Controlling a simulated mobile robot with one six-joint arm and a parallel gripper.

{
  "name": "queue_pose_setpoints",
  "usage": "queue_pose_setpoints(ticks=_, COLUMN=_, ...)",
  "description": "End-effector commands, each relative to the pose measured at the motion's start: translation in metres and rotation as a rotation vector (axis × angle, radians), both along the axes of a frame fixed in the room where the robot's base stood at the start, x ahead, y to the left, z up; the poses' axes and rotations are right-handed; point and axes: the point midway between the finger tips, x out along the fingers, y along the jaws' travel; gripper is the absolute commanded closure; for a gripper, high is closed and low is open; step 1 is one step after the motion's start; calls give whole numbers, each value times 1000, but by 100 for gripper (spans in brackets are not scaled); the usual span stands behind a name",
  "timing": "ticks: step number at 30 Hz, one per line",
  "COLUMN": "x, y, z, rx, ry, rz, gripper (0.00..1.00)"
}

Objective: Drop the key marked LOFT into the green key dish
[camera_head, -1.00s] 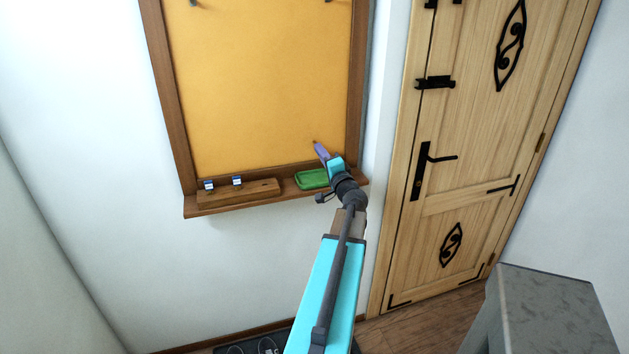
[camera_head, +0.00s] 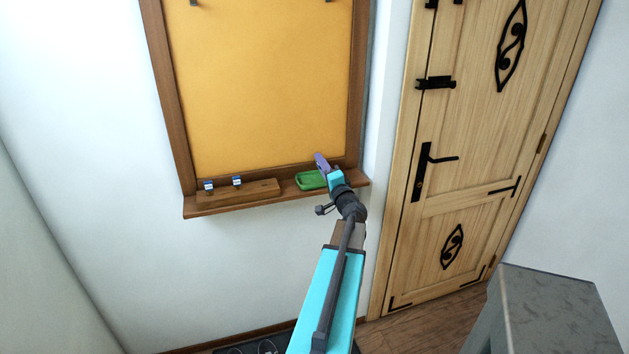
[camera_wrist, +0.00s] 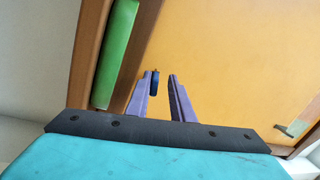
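The green key dish (camera_head: 310,180) sits on the wooden ledge below the yellow board. In the wrist view, part of the green dish (camera_wrist: 115,55) shows at the upper left. My gripper (camera_head: 319,157) is at the dish's right end, seemingly above it. In the wrist view, my gripper (camera_wrist: 161,76) has its two purple fingers apart. A small dark blue piece (camera_wrist: 155,80), possibly a key or its tag, is against the left finger, with a gap to the right finger. No LOFT marking is readable.
Two blue-and-white tagged items (camera_head: 208,185) stand in a wooden block (camera_head: 255,190) left of the dish on the ledge (camera_head: 230,206). The yellow board (camera_head: 265,85) rises behind. A wooden door (camera_head: 470,150) and grey stand (camera_head: 545,290) are at the right.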

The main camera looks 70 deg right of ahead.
Motion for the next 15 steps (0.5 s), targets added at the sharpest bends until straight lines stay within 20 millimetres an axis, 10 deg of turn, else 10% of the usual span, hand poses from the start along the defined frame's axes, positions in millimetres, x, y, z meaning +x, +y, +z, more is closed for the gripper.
queue_pose_setpoints(ticks=15, x=-4, y=3, z=-1, rx=0, ry=-1, rz=-2, gripper=70)
